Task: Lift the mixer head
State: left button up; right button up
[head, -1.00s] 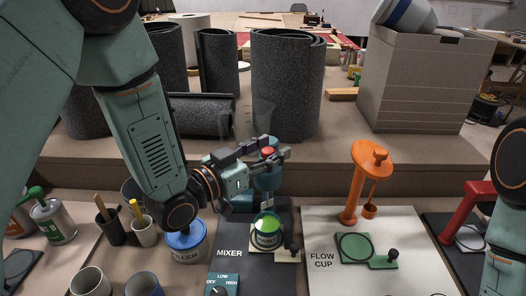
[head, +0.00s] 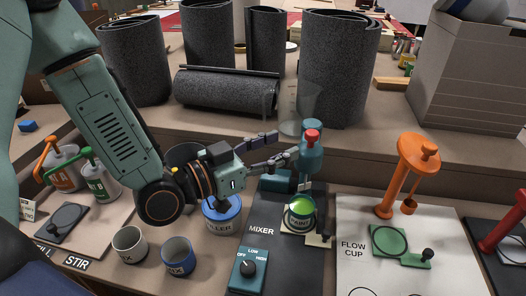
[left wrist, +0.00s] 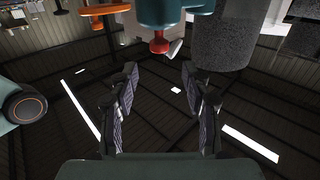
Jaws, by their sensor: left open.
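The mixer head (head: 312,164) is a teal upright body with a red knob (head: 312,136) on top, at the back of the dark mixer mat. In the left wrist view, the teal head (left wrist: 165,12) and red knob (left wrist: 159,43) appear upside down beyond my open fingers (left wrist: 158,74). They are not between the fingertips. My right gripper is out of view.
A blue filler can (head: 222,216) sits under my left wrist. The mixer's dial box (head: 248,270) is in front. An orange stand (head: 398,180) rises to the right on the white flow cup mat (head: 365,215). Dark rolls (head: 338,75) stand behind on the raised shelf.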

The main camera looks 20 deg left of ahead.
pick_arm(q)
jog(key=v, duration=0.2)
jog(key=shift+s+a, duration=0.15)
jog(key=shift+s, duration=0.15)
dwell(0.8)
